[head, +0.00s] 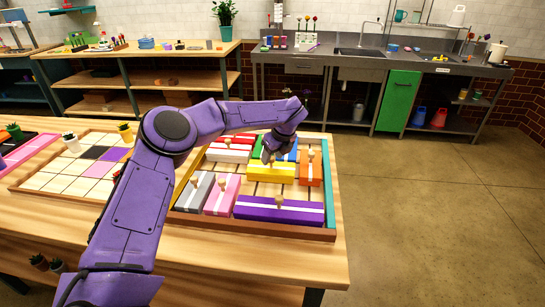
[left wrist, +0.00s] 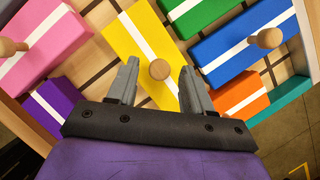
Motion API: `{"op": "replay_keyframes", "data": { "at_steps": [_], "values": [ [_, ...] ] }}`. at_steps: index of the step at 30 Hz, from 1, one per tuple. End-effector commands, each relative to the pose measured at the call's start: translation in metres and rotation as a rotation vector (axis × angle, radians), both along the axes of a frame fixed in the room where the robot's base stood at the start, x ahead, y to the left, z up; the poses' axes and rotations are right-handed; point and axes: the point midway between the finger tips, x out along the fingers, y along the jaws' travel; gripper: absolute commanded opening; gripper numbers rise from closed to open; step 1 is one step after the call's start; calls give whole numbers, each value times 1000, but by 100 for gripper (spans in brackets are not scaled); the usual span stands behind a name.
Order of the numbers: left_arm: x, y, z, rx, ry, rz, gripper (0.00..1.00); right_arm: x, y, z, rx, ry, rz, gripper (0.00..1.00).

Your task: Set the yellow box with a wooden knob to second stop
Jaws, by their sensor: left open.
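The yellow box (head: 258,172) lies in a wooden tray (head: 188,222) among other coloured boxes and has a white stripe along its top. In the left wrist view the yellow box (left wrist: 126,40) runs at a slant, with its round wooden knob (left wrist: 159,70) near its middle. My left gripper (left wrist: 160,74) is open, with its two grey fingers on either side of the knob and a gap on each side. In the head view my left gripper (head: 270,155) is above the yellow box and hides part of it. My right gripper is not in view.
Around the yellow box are a purple box (head: 290,210), a pink box (head: 222,194), a grey box (head: 194,190), an orange box (head: 310,168) and a blue box (left wrist: 248,42). Bare slatted tray floor shows between some boxes. A gridded board (head: 40,183) lies to the left.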

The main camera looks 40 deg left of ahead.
Motion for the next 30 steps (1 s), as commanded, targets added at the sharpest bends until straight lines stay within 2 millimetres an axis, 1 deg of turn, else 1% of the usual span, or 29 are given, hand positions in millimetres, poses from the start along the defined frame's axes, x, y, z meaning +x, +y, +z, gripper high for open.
{"op": "replay_keyframes", "data": {
  "at_steps": [3, 9, 13, 18, 30],
  "values": [
    [-2, -9, 20, 0, -7, -3, 51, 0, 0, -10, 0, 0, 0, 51],
    [-7, -26, 64, 1, -4, -2, 51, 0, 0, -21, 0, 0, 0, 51],
    [-10, -33, 82, 0, -1, 0, 51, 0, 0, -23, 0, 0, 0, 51],
    [-11, -36, 90, -1, 2, -1, 51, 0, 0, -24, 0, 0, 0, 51],
    [-11, -35, 90, -1, 2, -1, 51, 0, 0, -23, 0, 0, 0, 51]
  ]
}}
